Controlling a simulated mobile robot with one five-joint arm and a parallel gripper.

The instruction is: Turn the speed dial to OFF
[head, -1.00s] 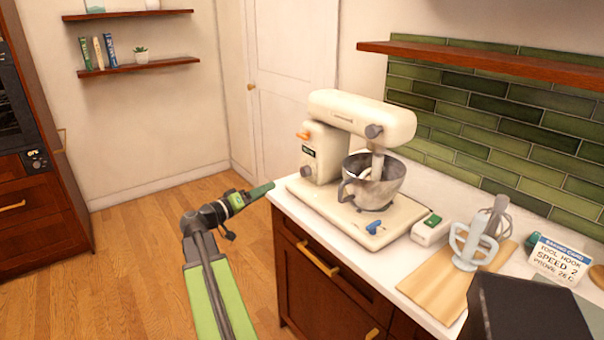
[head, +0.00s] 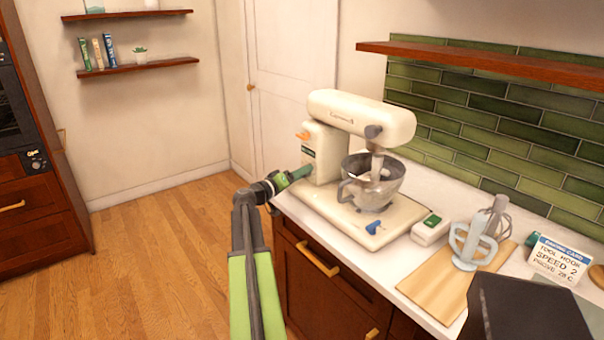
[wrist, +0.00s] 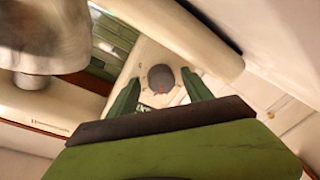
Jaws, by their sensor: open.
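The cream stand mixer (head: 360,110) stands on the white counter. In the wrist view its speed dial (wrist: 161,76) is a round dark grey knob with a small red mark, on the cream housing. My gripper (head: 303,172) is at the left side of the mixer's column in the head view, where its tip hides the dial. In the wrist view the green fingers of my gripper (wrist: 161,92) are open, one on each side of the dial. I cannot tell whether they touch it. Lettering beside the dial is partly hidden and unreadable.
An orange lever (head: 303,135) sits above my gripper on the column. A steel bowl (head: 375,185) stands on the mixer base. The floor at left is clear.

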